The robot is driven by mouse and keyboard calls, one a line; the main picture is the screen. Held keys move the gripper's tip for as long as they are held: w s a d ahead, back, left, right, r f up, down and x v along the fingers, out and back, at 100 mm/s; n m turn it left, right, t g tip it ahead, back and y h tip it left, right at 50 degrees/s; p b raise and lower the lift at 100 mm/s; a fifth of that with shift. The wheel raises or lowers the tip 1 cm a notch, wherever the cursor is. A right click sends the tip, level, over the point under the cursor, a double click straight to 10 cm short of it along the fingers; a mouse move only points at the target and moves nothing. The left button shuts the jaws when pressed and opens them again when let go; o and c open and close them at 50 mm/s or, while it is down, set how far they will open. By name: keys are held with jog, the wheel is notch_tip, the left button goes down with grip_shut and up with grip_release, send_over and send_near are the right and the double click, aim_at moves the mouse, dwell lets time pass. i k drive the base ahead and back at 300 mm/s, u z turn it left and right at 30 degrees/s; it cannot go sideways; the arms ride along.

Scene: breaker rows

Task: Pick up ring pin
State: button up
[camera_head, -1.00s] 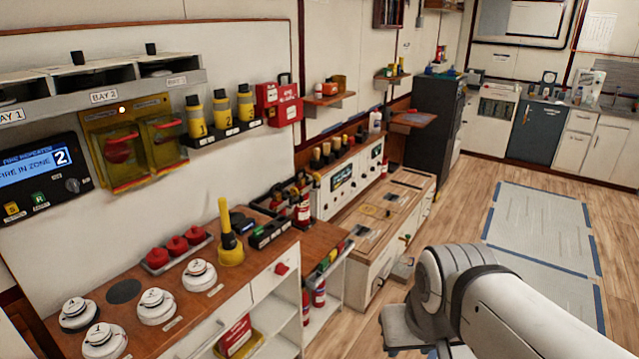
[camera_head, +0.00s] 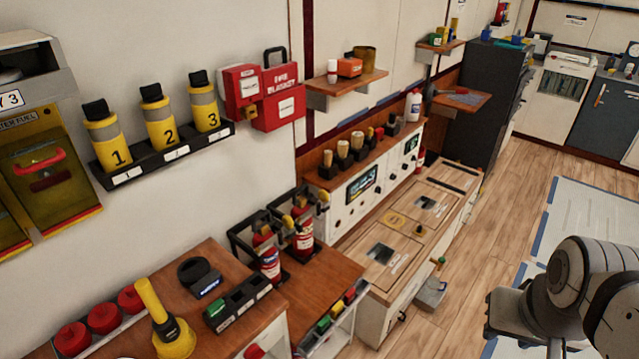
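I cannot make out a ring pin for certain in this view. Two small red fire extinguishers stand in black brackets at the back of the wooden bench, a front one (camera_head: 269,262) and a rear one (camera_head: 304,240). Yellow and black parts show around their tops, too small to tell whether a ring pin is among them. Part of my arm (camera_head: 575,290) shows at the lower right, well apart from the extinguishers. My gripper's fingertips do not show.
A yellow plunger-shaped tool (camera_head: 168,325), a black rounded holder (camera_head: 199,277) and a black tray (camera_head: 237,303) stand on the bench (camera_head: 330,275). Yellow numbered canisters (camera_head: 160,120) and red boxes (camera_head: 272,95) hang on the wall. The wooden floor (camera_head: 495,215) is open at right.

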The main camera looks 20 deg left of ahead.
aim_at(288, 222)
jog(key=u, duration=0.6)
jog(key=i, duration=1.1)
jog(key=u, duration=0.85)
jog(key=k, duration=0.8)
jog(key=u, duration=0.25)
jog(key=i, duration=0.85)
jog(key=z, duration=0.1)
